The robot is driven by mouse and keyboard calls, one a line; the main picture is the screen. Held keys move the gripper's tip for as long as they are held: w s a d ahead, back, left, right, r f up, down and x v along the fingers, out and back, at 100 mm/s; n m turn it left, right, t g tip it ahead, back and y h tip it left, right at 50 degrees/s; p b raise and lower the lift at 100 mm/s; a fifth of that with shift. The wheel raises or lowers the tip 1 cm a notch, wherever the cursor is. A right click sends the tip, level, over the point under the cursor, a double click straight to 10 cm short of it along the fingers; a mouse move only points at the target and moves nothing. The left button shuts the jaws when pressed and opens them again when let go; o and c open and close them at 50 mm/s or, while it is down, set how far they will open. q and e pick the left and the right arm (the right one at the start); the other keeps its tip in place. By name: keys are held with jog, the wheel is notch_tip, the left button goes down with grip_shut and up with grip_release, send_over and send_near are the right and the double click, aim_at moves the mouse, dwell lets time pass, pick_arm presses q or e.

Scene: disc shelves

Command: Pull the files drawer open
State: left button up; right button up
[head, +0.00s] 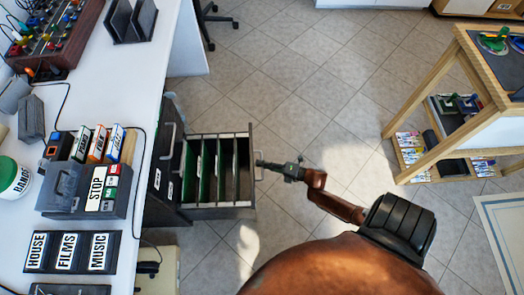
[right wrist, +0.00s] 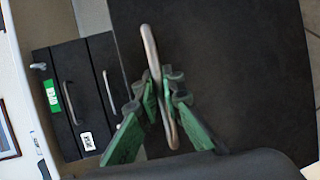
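The files drawer (head: 217,208) is pulled out of the dark cabinet under the white desk, showing green and dark hanging files (head: 210,165) inside. Its dark front fills much of the right wrist view (right wrist: 240,60). The metal handle (right wrist: 150,50) on that front stands between the green fingers of my right gripper (right wrist: 160,98). They look closed around the handle's bar. In the head view my right gripper (head: 262,164) reaches the drawer front from the right. My left gripper is not in view.
The cabinet's other fronts (right wrist: 80,95), with handles and labels, lie left of the drawer. The white desk (head: 120,75) holds label blocks, a STOP box (head: 95,195) and binders. A wooden shelf rack (head: 440,130) stands at right. Tiled floor (head: 320,100) between them is clear.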

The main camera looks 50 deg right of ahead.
jog(key=shift+o, duration=1)
jog(key=shift+s, duration=0.15)
jog(key=v, duration=1.1)
jog(key=shift+s+d, duration=0.2)
jog(key=shift+s, duration=0.15)
jog(key=shift+a, duration=0.1)
